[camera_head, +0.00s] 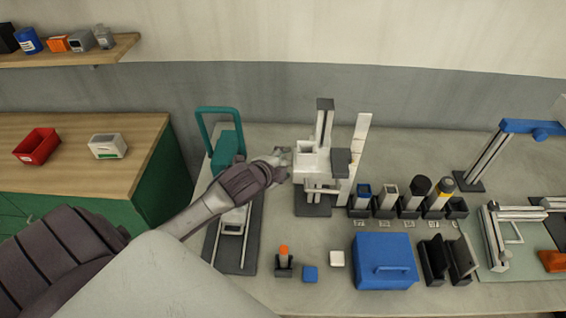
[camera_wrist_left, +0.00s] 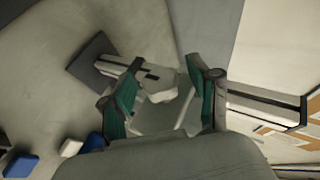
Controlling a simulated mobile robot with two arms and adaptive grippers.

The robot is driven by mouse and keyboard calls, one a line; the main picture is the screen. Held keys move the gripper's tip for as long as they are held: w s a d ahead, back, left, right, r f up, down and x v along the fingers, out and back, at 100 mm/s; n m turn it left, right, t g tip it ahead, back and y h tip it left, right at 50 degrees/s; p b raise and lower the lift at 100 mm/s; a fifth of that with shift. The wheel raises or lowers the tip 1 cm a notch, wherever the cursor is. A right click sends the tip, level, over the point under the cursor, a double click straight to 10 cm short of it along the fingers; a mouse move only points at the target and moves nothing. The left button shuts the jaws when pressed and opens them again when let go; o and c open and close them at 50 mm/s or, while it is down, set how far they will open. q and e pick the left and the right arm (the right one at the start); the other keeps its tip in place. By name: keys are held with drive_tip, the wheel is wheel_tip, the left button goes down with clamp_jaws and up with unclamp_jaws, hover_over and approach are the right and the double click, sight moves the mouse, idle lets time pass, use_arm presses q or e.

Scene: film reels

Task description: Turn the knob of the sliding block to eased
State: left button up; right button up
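The white sliding block (camera_head: 312,157) sits on an upright dark column (camera_head: 324,118) above a dark base plate (camera_head: 312,207). My left gripper (camera_head: 284,160) is at the block's left side, and its fingers are small in the head view. In the left wrist view, the two teal-padded fingers (camera_wrist_left: 160,98) stand apart. A pale, faceted piece (camera_wrist_left: 158,84), which looks like the knob, lies between them. I cannot tell whether the pads touch it. Any marking for eased is too small to read. My right gripper is not in view.
A white upright strip (camera_head: 358,150) and several dark holders (camera_head: 386,208) stand right of the block. A blue box (camera_head: 384,262) is in front. Bare table lies behind the holders.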

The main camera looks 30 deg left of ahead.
use_arm(q)
drive_tip(key=shift+s+r, duration=0.15)
drive_tip(key=shift+s, duration=0.05)
drive_tip(key=v, duration=1.1)
drive_tip(key=shift+s, duration=0.25)
drive_tip(key=shift+d+r, duration=0.1)
